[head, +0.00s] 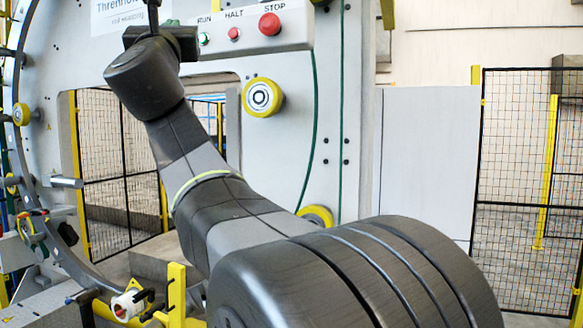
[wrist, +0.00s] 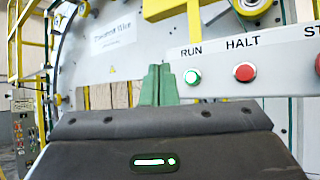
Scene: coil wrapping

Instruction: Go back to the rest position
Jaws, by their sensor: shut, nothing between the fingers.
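My gripper (head: 152,8) is raised at the top left of the head view, in front of the machine's upper face and left of the button panel (head: 290,30). In the wrist view its green fingers (wrist: 156,78) are together with nothing between them. They appear just left of the green RUN button (wrist: 192,77); I cannot tell the gap to the panel. The red HALT button (wrist: 244,73) is right of it. The head view also shows the large red STOP button (head: 269,24). The gripper's fingertips are partly cut off there.
The large grey coil machine (head: 350,110) with yellow rollers (head: 262,97) fills the area ahead. A black mesh fence (head: 515,150) with yellow posts stands at the right.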

